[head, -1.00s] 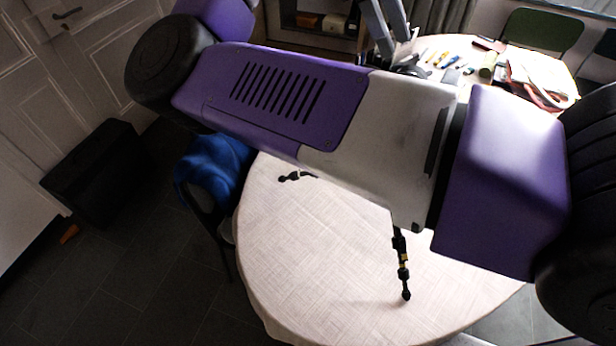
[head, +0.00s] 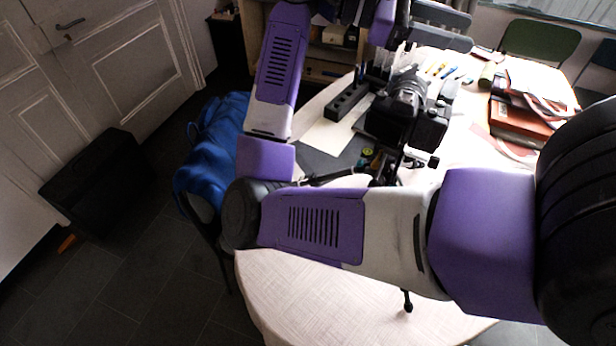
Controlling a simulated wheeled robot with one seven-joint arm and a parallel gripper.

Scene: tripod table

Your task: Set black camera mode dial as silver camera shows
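A black camera (head: 391,119) stands on a black tripod on the round table, right of the picture's middle. Its lower parts and the tripod are partly hidden by my arm. Its mode dial is too small to read. I cannot clearly pick out a silver camera; a grey ringed shape (head: 409,83) shows just behind the black camera. My gripper (head: 468,31) is at the top, above and beyond the black camera and apart from it. Its two grey fingers appear spread, with nothing seen between them.
The round table (head: 290,290) has a light cloth, clear at the front. A black block with holes (head: 347,102) stands left of the camera. Books and papers (head: 525,120) lie at right, pens behind. A blue cloth (head: 210,150) hangs over a chair at left.

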